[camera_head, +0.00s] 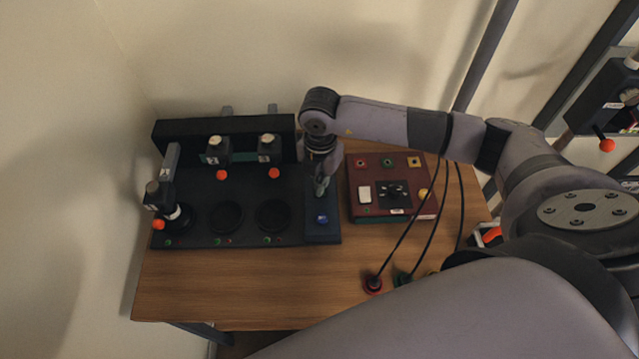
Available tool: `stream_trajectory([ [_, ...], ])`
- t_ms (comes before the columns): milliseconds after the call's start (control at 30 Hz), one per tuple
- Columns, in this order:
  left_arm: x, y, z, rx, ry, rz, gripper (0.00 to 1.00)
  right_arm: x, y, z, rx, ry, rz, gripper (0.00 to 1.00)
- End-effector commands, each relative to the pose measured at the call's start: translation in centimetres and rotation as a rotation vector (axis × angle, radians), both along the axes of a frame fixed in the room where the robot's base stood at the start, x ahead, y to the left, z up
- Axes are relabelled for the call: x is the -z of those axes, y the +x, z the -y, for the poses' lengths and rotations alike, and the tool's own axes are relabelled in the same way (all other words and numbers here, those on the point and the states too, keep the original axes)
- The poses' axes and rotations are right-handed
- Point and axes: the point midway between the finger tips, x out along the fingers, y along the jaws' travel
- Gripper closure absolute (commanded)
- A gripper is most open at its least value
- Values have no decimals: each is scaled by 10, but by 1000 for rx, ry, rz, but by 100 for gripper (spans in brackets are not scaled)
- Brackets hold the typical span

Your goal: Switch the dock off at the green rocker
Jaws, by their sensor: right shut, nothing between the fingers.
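The black dock (195,229) stands on the left of the wooden table, with round wells in its top. At its right end is a dark blue panel (322,233) with a blue button (321,218). My right gripper (320,192) points down over this panel, just behind the blue button, fingers shut and empty. I cannot tell whether its tips touch the panel. I cannot make out a green rocker; the gripper hides part of the panel. Small green lights (168,242) show along the dock's front edge. My left gripper is not in view.
Several units with red knobs (222,175) stand at the dock's back and left. Cables run down to plugs (373,285) at the table's front. The front left table is clear.

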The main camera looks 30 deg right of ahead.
Motion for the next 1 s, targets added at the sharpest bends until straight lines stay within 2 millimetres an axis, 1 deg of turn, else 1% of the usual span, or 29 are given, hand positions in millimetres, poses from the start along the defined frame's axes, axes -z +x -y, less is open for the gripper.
stream_trajectory([
  [33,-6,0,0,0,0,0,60,-8,0,0,0,1,1,100],
  [100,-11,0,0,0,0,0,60,-14,0,0,0,1,1,100],
  [700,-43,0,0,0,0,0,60,-61,0,0,0,1,1,100],
  [1000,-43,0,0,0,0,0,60,-62,0,0,0,0,0,100],
])
